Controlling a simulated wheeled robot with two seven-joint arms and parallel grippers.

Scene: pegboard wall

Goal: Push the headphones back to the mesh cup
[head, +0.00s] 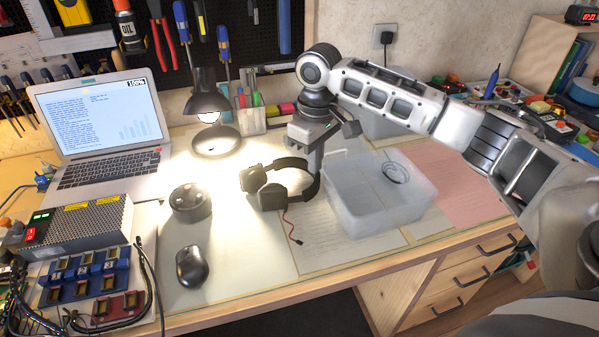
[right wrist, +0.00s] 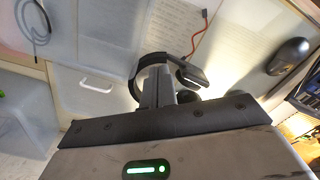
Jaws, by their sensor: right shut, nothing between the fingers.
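The black headphones (head: 271,196) lie on the desk in the head view, with ear cups to the left and the band curving round at the right. A red cable trails from them. The mesh cup (head: 252,122) stands behind them near the wall, holding pens and markers. My right gripper (head: 315,170) points down at the band side of the headphones, shut and empty. In the right wrist view its fingers (right wrist: 157,88) overlap the headphones (right wrist: 136,75); I cannot tell whether they touch. My left gripper is not in view.
A translucent bin (head: 375,212) stands just right of the headphones. A lit lamp (head: 213,142) stands behind left, beside the cup. A round black device (head: 190,202) and a mouse (head: 192,266) are to the left. Desk between headphones and cup looks mostly clear.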

